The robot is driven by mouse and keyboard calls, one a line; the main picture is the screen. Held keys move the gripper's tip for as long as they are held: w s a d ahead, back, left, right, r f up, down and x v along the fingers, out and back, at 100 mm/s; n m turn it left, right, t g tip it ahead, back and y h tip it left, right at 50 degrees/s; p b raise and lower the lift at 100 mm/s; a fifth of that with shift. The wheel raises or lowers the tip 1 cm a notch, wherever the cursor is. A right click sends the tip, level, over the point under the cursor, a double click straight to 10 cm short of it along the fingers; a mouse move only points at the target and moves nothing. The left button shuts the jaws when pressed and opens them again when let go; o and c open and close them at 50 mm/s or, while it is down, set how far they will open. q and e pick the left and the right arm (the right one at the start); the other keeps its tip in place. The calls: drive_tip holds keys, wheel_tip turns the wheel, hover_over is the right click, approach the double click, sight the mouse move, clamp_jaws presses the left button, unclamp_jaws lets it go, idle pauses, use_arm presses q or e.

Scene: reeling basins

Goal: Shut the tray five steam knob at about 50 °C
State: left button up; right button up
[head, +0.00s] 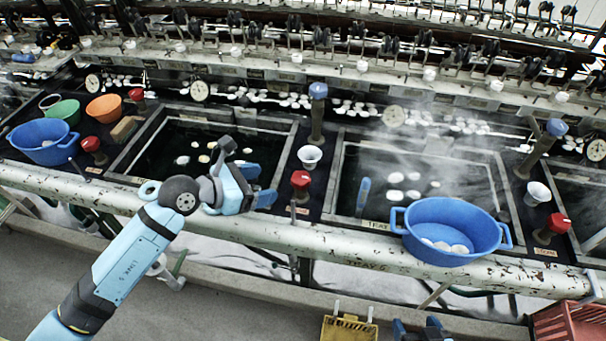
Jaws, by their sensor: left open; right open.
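Red steam knobs stand along the near ledge: one at the left (91,144), one in the middle (300,180) and one at the right (557,223). Lettering on the front rail (365,262) is too small to read surely, so I cannot tell which knob is tray five's. Round dials stand behind the basins (199,91), (393,116), (596,150); their needles are too small to read. My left gripper (264,185) is open and empty over the near edge of the middle-left basin, left of the middle knob and apart from it. My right gripper (420,326) is open at the bottom edge, partly cut off.
A blue tub (452,215) with pale cocoons sits on the rail at the steaming right basin. Another blue tub (42,128) and two bowls stand at left. A blue-topped post (317,110) and white cup (310,154) stand behind the middle knob. A yellow crate (348,329) is below.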

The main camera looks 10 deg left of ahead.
sight(298, 178)
use_arm(q)
drive_tip(key=x, duration=1.1)
drive_tip(key=shift+f, duration=0.1)
drive_tip(key=c, duration=0.9)
